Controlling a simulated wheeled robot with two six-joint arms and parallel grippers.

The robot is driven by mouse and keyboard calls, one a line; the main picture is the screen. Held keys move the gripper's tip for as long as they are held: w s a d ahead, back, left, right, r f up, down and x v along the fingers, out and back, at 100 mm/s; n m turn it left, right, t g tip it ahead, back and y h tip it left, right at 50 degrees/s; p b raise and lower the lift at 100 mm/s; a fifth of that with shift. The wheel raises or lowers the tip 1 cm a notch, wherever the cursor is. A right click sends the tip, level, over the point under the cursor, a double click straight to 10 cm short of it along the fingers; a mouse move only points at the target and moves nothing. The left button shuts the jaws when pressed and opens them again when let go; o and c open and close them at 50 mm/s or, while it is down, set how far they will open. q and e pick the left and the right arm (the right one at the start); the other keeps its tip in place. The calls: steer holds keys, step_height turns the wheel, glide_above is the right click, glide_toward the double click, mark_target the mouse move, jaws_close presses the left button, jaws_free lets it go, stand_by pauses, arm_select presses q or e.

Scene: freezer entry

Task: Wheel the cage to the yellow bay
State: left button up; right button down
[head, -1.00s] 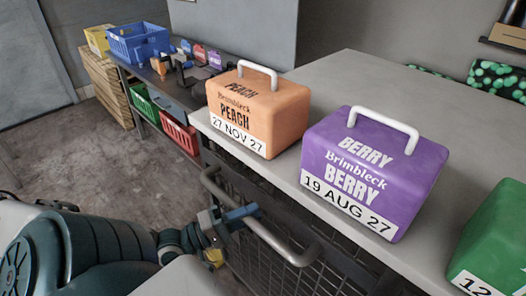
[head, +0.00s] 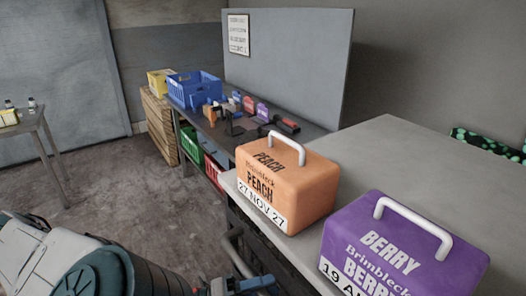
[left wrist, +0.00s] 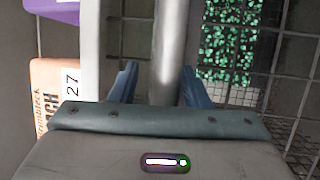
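The cage shows a curved grey metal handle (head: 236,252) at the lower middle of the head view, below the pale top. In the left wrist view its wire mesh (left wrist: 303,75) fills the right side, and the handle bar (left wrist: 168,55) runs between my fingers. My left gripper (left wrist: 158,82) has two blue fingers apart, one on each side of the bar, with a visible gap on the left side. It also shows at the bottom edge of the head view (head: 255,284), beside the handle. My right gripper is out of view. No yellow bay marking shows.
An orange peach box (head: 287,190) and a purple berry box (head: 400,250) stand on the pale top (head: 400,160). Beyond is a dark bench with a blue crate (head: 194,88). A small table (head: 25,122) stands at left. Grey floor (head: 125,195) between is clear.

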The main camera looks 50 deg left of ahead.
arm_select(q)
steer(key=shift+f, duration=0.1)
steer(key=shift+s+a+f, duration=0.15)
steer(key=shift+s+a, duration=0.05)
steer(key=shift+s, duration=0.2)
steer(key=p+v, duration=0.6)
steer(key=v, duration=0.4)
steer(key=shift+r, duration=0.2)
